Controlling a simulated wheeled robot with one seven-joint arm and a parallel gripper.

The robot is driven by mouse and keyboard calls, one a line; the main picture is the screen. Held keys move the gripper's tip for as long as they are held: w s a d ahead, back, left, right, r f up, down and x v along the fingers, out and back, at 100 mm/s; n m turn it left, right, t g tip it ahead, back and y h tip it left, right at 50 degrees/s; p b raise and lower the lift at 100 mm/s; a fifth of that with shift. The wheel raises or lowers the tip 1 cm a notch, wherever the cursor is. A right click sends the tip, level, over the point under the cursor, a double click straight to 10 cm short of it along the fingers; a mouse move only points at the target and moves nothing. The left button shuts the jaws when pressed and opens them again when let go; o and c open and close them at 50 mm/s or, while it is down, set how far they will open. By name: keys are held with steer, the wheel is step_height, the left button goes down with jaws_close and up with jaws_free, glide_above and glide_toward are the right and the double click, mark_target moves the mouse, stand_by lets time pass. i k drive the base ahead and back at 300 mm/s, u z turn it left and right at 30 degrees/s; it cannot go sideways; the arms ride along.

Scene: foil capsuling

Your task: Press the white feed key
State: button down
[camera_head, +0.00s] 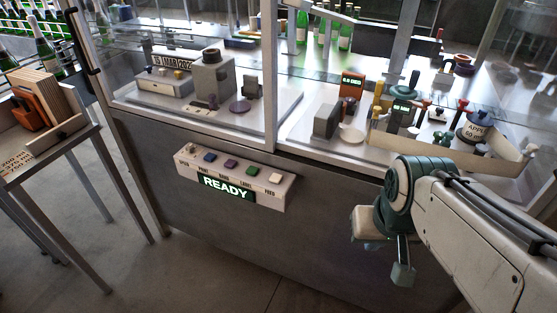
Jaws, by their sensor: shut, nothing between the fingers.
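The white feed key (275,178) is the rightmost key on the pale sloped control panel (284,195), which juts from the front of the grey cabinet. The word FEED is faintly legible below it. My gripper (403,273) hangs at the end of my arm on the right, in front of the cabinet. Its fingers appear small and together, with nothing held. It is to the right of the feed key and lower in the picture, clearly apart from it. Nothing covers the key.
Blue (210,157), purple (231,164) and green (252,171) keys sit left of the white one. A lit READY display (226,188) is below them. Glazing and metal posts rise above the panel. A side table (70,142) stands left. The space before the panel is clear.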

mark_target(275, 179)
steer(key=u, duration=0.55)
steer(key=k, duration=1.35)
steer(key=u, duration=0.15)
steer(key=i, duration=0.3)
steer(key=z, duration=0.85)
steer(key=i, duration=1.3)
steer(key=u, duration=0.85)
steer(key=i, duration=0.35)
steer(key=u, duration=0.4)
